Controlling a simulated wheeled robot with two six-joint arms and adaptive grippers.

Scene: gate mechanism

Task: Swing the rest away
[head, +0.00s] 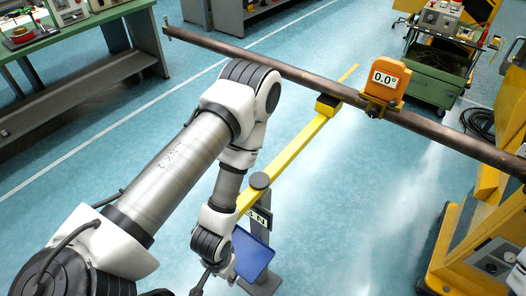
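The rest looks to be the long yellow arm (290,150), set on a grey post (262,235) with a round dark cap (260,181). Its black block (327,104) lies at the brown bar (300,78); whether they touch I cannot tell. A thin yellow tip shows beyond the bar. An orange display (386,79) on the bar reads 0.0°. My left arm covers part of the view left of the rest. My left gripper (200,284) is low at the bottom edge, near the post's blue tray, mostly hidden or cut off. My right gripper is not in view.
A blue tray (251,254) and a small sign (261,217) ending in N are at the post. Yellow machinery (480,235) stands at the right, a green cart (438,75) at the back right, green benches (75,70) at the upper left. Open blue floor lies between.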

